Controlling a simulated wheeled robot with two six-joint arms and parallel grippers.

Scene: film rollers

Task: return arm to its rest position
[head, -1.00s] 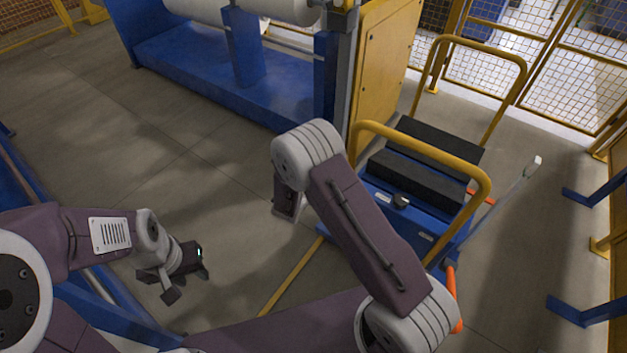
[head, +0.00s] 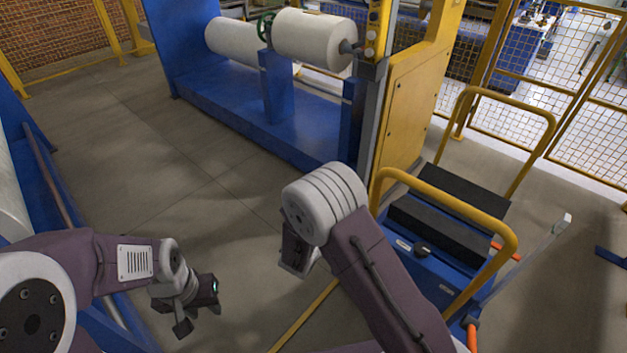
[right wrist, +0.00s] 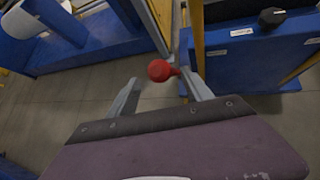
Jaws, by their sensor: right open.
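My left gripper (head: 199,314) hangs over bare floor at the lower left of the head view. Its two fingers stand apart and I see nothing between them. My right arm is bent in the middle of the head view, with its wrist pointing down beside the cart; its fingertips are hard to make out there. In the right wrist view my right gripper (right wrist: 161,92) is open, with its fingers wide apart. A red knob (right wrist: 159,70) shows beyond and between them, not visibly gripped.
A blue cart (head: 409,241) with yellow rails and black padded blocks stands close right of my right arm. A blue machine frame (head: 230,115) carries white rolls (head: 313,38) behind. Yellow mesh fencing (head: 515,50) closes the back right. Floor between is clear.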

